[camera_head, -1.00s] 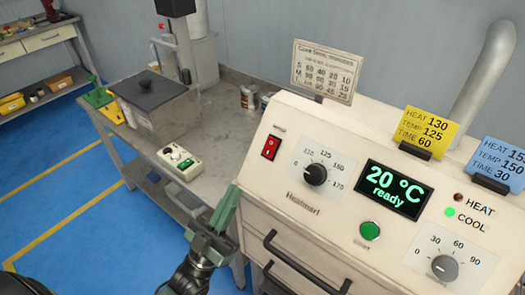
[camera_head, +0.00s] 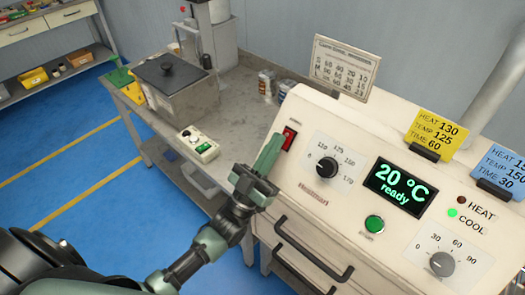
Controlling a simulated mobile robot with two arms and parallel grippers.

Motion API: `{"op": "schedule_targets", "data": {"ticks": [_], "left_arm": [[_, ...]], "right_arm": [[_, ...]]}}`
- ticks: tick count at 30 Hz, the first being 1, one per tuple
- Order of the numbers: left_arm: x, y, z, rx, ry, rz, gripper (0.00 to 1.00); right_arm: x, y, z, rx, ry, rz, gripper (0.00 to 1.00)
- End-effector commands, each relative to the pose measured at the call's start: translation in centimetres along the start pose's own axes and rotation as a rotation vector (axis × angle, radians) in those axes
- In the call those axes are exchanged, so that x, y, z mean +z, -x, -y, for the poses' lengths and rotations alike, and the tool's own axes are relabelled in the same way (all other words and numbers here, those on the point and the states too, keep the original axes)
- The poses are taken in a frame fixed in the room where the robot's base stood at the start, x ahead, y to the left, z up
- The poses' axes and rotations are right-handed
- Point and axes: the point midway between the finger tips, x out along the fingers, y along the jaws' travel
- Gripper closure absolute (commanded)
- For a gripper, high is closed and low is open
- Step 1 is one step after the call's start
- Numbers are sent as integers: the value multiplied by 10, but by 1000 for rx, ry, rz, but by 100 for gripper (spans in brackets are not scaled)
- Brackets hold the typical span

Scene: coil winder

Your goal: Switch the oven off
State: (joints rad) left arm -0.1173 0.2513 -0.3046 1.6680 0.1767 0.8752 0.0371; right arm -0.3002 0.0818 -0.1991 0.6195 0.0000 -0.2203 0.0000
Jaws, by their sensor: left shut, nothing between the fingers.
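The oven (camera_head: 312,208) is a cream control box at the right. Its display (camera_head: 399,185) is lit and reads "20 °C ready". The red power switch (camera_head: 289,138) sits at the upper left of the front panel. The green COOL lamp (camera_head: 453,213) is lit and the HEAT lamp (camera_head: 461,200) is dark. My left gripper (camera_head: 271,146) is shut and empty. Its fingertips point up, just left of the red switch in the picture; I cannot tell whether they touch it. My right gripper is out of view.
A black temperature knob (camera_head: 327,167), a green button (camera_head: 374,224) and a grey timer knob (camera_head: 442,263) share the panel. Oven drawer handles (camera_head: 312,250) stick out below. A workbench (camera_head: 235,95) with a metal box (camera_head: 175,88) and a small control unit (camera_head: 199,145) stands behind left.

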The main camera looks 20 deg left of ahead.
Motion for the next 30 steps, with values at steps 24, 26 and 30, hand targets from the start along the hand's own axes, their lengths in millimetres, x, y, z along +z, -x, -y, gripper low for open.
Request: {"op": "schedule_targets", "data": {"ticks": [24,26,30], "left_arm": [[20,-7,0,0,-1,28,100],[20,-7,0,0,-1,28,100],[18,-11,1,0,-1,29,100]], "right_arm": [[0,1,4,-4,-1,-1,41],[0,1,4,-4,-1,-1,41],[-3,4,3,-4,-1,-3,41]]}}
